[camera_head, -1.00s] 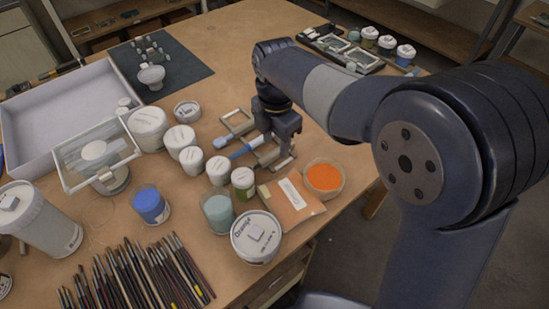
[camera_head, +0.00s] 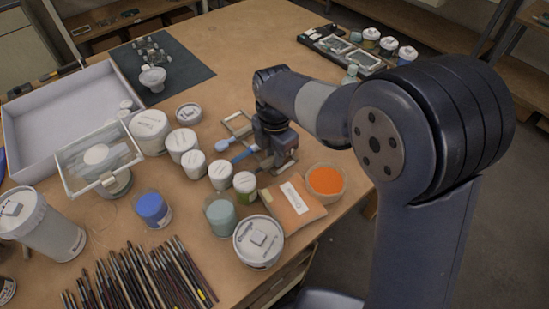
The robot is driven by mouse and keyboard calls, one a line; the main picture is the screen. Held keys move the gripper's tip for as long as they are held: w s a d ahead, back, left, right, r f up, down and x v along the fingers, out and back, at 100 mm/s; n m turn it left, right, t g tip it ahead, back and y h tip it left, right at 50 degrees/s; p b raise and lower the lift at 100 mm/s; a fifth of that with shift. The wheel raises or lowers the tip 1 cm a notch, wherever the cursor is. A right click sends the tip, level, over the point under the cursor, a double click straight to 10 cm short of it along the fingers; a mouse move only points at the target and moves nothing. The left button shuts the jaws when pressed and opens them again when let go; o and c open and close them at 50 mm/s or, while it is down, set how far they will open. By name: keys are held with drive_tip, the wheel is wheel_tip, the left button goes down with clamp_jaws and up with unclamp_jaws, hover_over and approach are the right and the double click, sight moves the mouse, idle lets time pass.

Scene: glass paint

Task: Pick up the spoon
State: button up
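A spoon with a pale bowl (camera_head: 223,145) and a blue handle lies on the wooden table among the paint jars. The handle's right end runs in under my gripper (camera_head: 275,164) and is hidden there. My gripper points down close to the table at the handle. Its fingers are small and dark in this view, so I cannot tell whether they are open or touching the handle.
Lidded white jars (camera_head: 182,143) stand to the left. A bowl of orange powder (camera_head: 326,180) and an orange packet (camera_head: 292,207) are in front. Brushes (camera_head: 140,280) lie at the front left.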

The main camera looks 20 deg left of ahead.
clamp_jaws()
wheel_tip(320, 180, up, 21)
drive_tip(key=p, duration=0.9)
